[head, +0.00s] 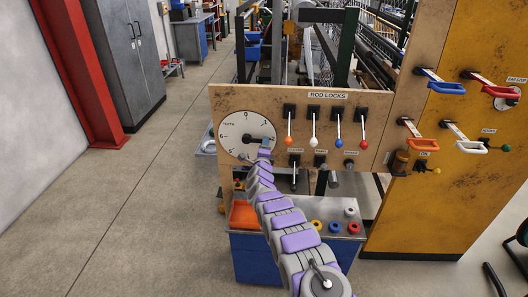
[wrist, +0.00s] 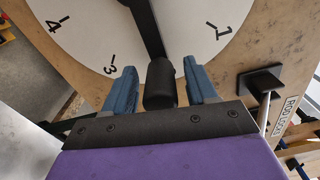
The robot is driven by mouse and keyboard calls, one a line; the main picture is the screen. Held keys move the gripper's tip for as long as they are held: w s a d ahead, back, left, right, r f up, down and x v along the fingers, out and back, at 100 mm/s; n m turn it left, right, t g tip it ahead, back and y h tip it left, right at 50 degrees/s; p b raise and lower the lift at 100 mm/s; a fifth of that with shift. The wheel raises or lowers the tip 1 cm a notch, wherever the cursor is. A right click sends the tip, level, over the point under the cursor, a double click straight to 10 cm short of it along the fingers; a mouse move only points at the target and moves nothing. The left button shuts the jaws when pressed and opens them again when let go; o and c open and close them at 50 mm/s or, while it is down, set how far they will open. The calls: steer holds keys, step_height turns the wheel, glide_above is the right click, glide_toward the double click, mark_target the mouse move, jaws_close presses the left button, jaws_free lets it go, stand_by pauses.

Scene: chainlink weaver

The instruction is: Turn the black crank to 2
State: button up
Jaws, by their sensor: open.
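The white round dial (head: 235,128), labelled TEETH, is on the left of the wooden panel. It fills the top of the wrist view (wrist: 90,30), with the marks 4, 3 and what looks like 1 readable. The black crank (wrist: 148,28) runs across the dial between the 3 and that 1. Its black knob (wrist: 160,85) covers the dial's edge there, and no 2 is visible. My gripper (wrist: 162,88) is open, with one blue finger on each side of the knob and a small gap at each. In the head view, my gripper (head: 264,148) is at the dial's lower right.
The rod lock levers (head: 313,140), with coloured knobs, stand right of the dial; one lever's black base (wrist: 262,82) is close to my right finger in the wrist view. Below are smaller levers (head: 294,178) and a tray of coloured rings (head: 325,226). The floor at left is clear.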

steer(key=shift+s, duration=0.1)
steer(key=shift+s+a+r+p, duration=0.15)
steer(key=shift+s+p, duration=0.3)
steer(key=shift+s, duration=0.6)
steer(key=s+p, duration=0.3)
steer(key=s, duration=1.2)
steer(key=shift+a, duration=0.2)
steer(key=shift+f, duration=0.2)
